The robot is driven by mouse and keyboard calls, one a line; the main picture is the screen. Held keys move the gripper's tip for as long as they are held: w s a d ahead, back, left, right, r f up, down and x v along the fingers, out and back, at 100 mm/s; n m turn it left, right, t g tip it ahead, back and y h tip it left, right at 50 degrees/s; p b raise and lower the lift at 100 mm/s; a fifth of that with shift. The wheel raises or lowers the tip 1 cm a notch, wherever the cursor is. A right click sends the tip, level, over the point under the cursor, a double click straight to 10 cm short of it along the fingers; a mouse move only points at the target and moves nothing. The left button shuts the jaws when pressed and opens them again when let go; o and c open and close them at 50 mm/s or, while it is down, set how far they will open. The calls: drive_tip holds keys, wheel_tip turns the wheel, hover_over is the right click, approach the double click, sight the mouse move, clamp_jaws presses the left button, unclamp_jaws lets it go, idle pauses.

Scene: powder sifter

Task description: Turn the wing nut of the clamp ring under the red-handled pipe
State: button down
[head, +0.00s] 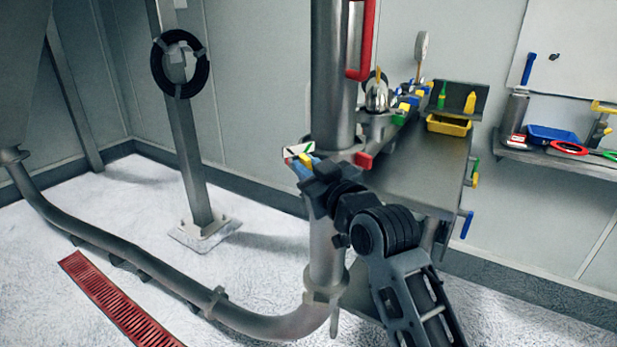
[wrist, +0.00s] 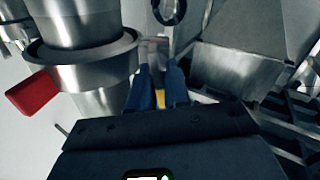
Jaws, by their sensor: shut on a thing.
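The red-handled pipe (head: 331,60) stands upright in the head view, its red handle (head: 364,45) on the right side. The metal clamp ring (head: 341,155) circles the pipe below that handle. In the wrist view the clamp ring (wrist: 85,48) fills the upper left. My gripper (head: 297,166) is beside the ring's left side in the head view. In the wrist view my gripper's blue fingers (wrist: 158,66) are close together at the ring's right edge, shut on the wing nut (wrist: 153,44). The nut is small and mostly hidden by the fingers.
A red lever (head: 363,160) sticks out from the ring's right side; it also shows in the wrist view (wrist: 32,94). A metal bench (head: 425,170) with a yellow tray (head: 449,125) stands to the right. A post with a black ring (head: 157,65) stands at the back left.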

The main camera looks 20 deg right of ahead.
drive_tip(key=n+b, duration=0.2)
drive_tip(key=n, duration=0.3)
drive_tip(key=shift+a+f+n+b, duration=0.1)
drive_tip(key=shift+f+n+b, duration=0.05)
drive_tip(key=shift+n+b, duration=0.2)
idle(0.5)
drive_tip(key=c, duration=1.2)
unclamp_jaws()
drive_tip(key=shift+s+d+b, duration=0.2)
drive_tip(key=shift+s, duration=1.75)
drive_tip(key=shift+s+d+b, duration=0.2)
drive_tip(key=shift+s, duration=1.75)
